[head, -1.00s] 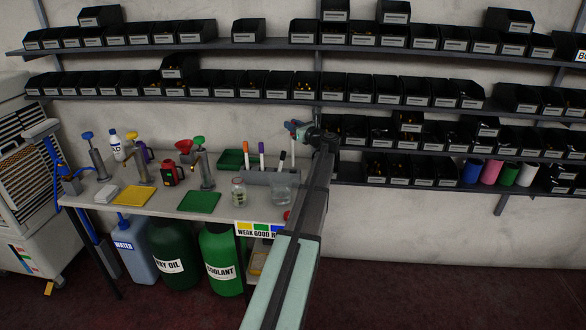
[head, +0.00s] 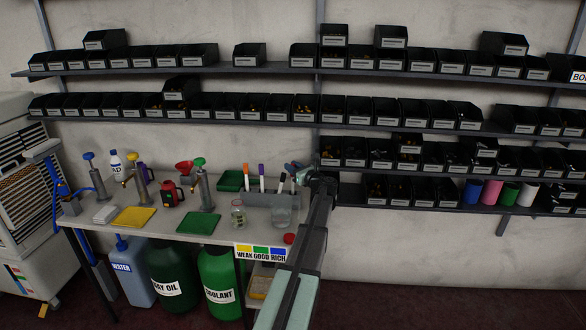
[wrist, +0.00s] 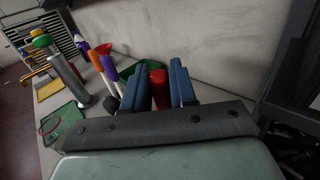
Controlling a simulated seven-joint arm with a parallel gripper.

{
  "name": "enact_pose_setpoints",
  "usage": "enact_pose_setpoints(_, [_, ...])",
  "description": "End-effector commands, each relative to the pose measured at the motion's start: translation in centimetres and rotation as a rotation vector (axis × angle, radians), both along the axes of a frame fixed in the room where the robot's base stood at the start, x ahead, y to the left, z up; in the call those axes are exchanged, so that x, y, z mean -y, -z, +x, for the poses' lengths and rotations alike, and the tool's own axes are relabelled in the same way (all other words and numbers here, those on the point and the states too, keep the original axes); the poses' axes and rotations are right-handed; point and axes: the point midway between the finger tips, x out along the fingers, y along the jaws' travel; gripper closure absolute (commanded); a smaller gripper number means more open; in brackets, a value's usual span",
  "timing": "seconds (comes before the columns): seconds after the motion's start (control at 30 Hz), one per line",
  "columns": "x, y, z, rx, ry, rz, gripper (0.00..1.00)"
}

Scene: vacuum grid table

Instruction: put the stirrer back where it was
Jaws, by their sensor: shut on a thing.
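My gripper (head: 298,172) is above the right end of the table, close to the holder with the upright markers. In the wrist view its two blue fingers (wrist: 160,85) are closed around a red cylindrical piece (wrist: 158,88), which I take to be the stirrer's handle. The lower part of the stirrer is hidden behind the gripper. The grey holder (head: 258,190) stands at the back right of the table. A clear beaker (head: 282,215) stands just in front of the holder.
A glass jar (head: 238,213) stands left of the beaker. A green tray (head: 231,181) is behind. Pumps, a yellow pad (head: 134,216) and a green pad (head: 199,224) fill the left. Bin shelves (head: 405,155) line the wall close to my arm on the right.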

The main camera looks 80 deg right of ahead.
Motion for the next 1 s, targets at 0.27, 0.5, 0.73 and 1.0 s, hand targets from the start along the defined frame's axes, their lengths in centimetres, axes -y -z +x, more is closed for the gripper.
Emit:
enact_pose_setpoints(0.27, [0.0, 0.3, 0.0, 0.0, 0.0, 0.0, 0.69])
enact_pose_setpoints(0.5, [0.0, 0.3, 0.0, -0.001, 0.0, 0.001, 0.48])
enact_pose_setpoints(0.73, [0.0, 0.4, 0.0, -0.001, 0.0, 0.001, 0.48])
enact_pose_setpoints(1.0, [-2.1, 0.4, -1.9, 0.0, 0.002, 0.0, 0.48])
